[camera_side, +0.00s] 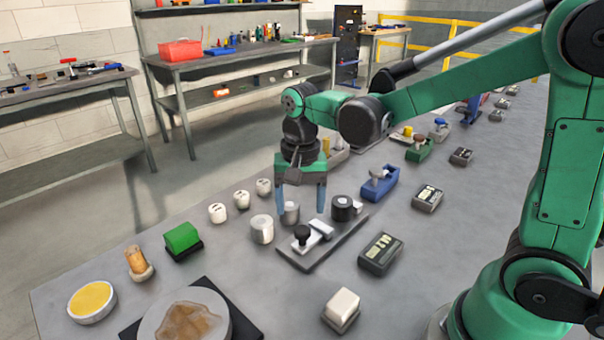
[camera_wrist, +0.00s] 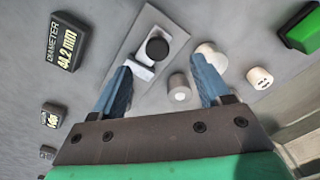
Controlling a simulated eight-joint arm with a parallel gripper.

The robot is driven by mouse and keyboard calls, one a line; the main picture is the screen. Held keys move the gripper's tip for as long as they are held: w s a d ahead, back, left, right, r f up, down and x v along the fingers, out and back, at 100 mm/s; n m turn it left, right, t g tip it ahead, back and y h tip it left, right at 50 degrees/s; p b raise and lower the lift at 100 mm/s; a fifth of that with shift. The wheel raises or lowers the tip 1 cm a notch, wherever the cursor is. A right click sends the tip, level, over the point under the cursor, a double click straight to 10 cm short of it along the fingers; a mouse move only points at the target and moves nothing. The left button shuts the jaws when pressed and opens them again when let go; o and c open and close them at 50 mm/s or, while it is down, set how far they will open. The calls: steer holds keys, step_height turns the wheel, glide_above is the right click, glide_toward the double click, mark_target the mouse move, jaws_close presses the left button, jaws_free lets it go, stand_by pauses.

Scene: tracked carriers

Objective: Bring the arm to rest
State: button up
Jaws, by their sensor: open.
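My gripper (camera_side: 302,207) is at the end of my green arm, pointing down over the grey table (camera_side: 225,285). Its two blue fingers are apart. In the wrist view the gripper (camera_wrist: 163,92) also shows spread fingers. A grey cylinder (camera_wrist: 179,88) shows between them, and in the side view this cylinder (camera_side: 289,212) stands partly behind the left finger. I cannot tell the exact height of the fingertips above the table. Nothing is seen held.
A metal plate fixture (camera_side: 290,262) with a black knob (camera_side: 302,232) lies just below the gripper. A dark cylinder (camera_side: 342,208), a light cylinder (camera_side: 262,229), a green block (camera_side: 182,237) and a display reading a diameter (camera_side: 381,253) stand around it. Open table lies front centre.

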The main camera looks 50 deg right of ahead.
steer(key=s+r+n+t, duration=0.4)
steer(key=n+t, duration=0.3)
steer(key=n, duration=0.2)
steer(key=shift+s+d, duration=0.15)
steer(key=shift+s, duration=0.5)
